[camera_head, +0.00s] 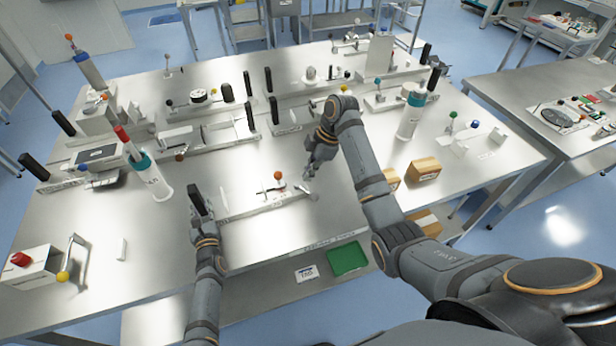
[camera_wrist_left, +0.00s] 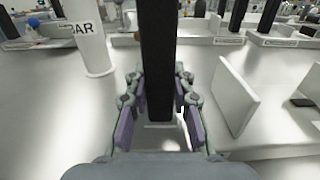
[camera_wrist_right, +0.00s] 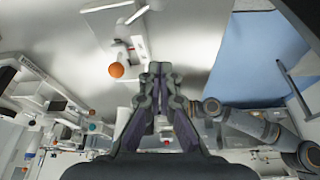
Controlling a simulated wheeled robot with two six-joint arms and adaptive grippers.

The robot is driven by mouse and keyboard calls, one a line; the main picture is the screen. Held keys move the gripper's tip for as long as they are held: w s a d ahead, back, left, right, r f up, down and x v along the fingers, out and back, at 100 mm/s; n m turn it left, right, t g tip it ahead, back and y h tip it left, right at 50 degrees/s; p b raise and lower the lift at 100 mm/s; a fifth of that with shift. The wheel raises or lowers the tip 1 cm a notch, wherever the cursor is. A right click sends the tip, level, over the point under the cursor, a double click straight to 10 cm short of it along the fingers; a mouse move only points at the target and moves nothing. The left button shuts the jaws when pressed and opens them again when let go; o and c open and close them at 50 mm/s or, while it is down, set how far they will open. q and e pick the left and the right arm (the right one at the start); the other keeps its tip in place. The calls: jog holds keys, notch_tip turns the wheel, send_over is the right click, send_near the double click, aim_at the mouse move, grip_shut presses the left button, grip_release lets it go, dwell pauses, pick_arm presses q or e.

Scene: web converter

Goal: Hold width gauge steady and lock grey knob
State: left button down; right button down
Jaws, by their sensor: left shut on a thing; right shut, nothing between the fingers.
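The width gauge (camera_head: 262,208) is a pale metal rail fixture near the front middle of the table, with an orange ball (camera_head: 278,175) on a short stem. My left gripper (camera_head: 198,212) is shut around the upright black handle at its left end; the handle (camera_wrist_left: 158,60) stands between the fingers in the left wrist view. My right gripper (camera_head: 309,173) is shut and empty, above and apart from the rail's right end. The right wrist view shows the orange ball (camera_wrist_right: 116,70) left of the fingertips (camera_wrist_right: 160,70). I cannot clearly make out the grey knob.
A white and teal cylinder (camera_head: 150,175) stands left of the gauge, and another (camera_head: 411,115) stands to the right. Orange-brown boxes (camera_head: 424,170) and a green tray (camera_head: 348,259) lie right and in front. Behind are more fixtures with black handles.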

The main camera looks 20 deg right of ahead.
pick_arm(q)
jog(key=shift+s+f, duration=0.1)
jog(key=shift+f, duration=0.2)
dwell(0.5)
jog(key=c, duration=1.5)
grip_release()
jog(key=o, duration=0.4)
jog(key=shift+r, duration=0.15)
jog(key=shift+o, duration=0.2)
jog(key=shift+r, duration=0.1)
jog(key=s, duration=0.7)
jog(key=shift+s+d, duration=0.25)
jog(key=shift+s, duration=0.15)
